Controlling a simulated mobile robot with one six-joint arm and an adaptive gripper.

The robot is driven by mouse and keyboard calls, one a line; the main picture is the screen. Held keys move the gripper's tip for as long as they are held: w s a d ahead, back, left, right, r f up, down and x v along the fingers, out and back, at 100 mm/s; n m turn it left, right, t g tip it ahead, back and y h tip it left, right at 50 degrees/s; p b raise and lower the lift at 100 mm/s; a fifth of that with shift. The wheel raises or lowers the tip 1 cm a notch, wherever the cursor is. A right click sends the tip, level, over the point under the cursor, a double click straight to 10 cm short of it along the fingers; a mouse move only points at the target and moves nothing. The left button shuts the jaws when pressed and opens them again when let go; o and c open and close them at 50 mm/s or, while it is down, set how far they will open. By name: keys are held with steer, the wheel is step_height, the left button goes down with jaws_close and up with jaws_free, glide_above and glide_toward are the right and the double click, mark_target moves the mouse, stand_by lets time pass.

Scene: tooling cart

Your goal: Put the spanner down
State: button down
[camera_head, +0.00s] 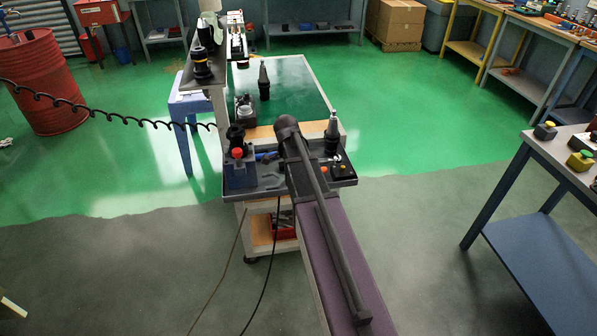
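I cannot make out the spanner for certain. A small grey shape (271,183) lies in the dark tray top (347,183) of the tooling cart, left of my arm, but it is too small to name. My dark arm runs up from the bottom of the view and covers the middle of the tray. My gripper does not show; it may be behind the arm.
On the tray are a box with a red button (239,170), a blue item (266,156), a tapered tool holder (332,134) and a dark box (342,165). Behind is a green-topped surface (300,85) with another holder (264,82). A workbench (545,150) stands right.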

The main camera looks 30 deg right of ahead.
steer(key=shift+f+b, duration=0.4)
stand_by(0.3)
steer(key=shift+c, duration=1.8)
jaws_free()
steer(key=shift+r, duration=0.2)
